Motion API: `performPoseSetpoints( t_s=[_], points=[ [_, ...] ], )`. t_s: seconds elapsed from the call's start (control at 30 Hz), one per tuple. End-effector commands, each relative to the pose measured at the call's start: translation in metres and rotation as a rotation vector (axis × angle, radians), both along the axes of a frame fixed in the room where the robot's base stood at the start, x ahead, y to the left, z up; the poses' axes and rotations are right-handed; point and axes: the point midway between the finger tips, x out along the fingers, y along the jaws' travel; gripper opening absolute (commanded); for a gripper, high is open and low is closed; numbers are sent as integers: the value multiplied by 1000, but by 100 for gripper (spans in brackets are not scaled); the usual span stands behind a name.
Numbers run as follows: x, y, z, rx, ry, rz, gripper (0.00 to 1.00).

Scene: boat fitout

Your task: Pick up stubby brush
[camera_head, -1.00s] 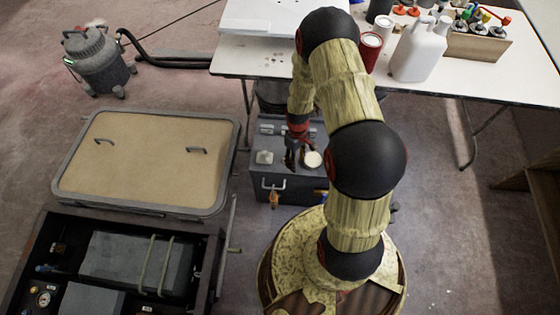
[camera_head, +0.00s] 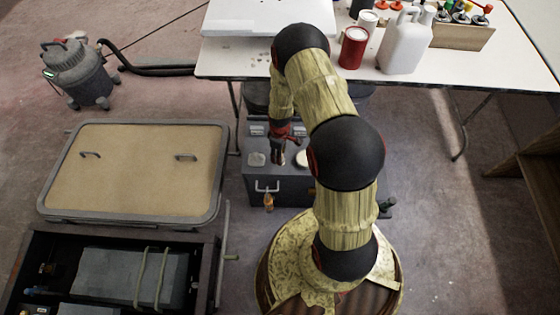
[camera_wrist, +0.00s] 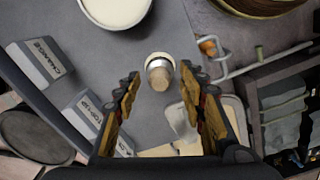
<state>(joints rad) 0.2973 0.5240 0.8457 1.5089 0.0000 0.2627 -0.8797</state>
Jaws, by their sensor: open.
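The stubby brush (camera_wrist: 160,72) shows in the wrist view as a short pale wooden end with a metal band and a light rim below. It appears to stand upright on the grey box (camera_head: 232,182). My gripper (camera_wrist: 161,90) is open above the box, with one finger on either side of the brush in the picture. I see no contact, and the remaining height is hard to judge. In the head view my gripper (camera_head: 280,152) hangs over the box top; the brush is not clearly distinguishable there.
A round white-topped item (camera_wrist: 116,8) and a pale translucent item (camera_wrist: 181,120) sit on the box near the brush. Labelled blocks (camera_wrist: 40,62) stand at the box's back. A white table (camera_head: 225,62) with a red can (camera_head: 353,48) and white jug (camera_head: 405,42) is behind.

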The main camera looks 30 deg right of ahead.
Motion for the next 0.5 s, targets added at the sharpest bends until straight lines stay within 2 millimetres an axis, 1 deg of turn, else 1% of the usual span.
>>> performPoseSetpoints(
  t_s=[0.03,0.1,0.3,0.5],
  points=[
    [-1,0,-9,1,2,-1,41],
    [-1,0,-12,0,1,-1,41],
    [-1,0,-10,0,0,-1,41],
    [-1,0,-10,0,0,-1,29]
  ],
)
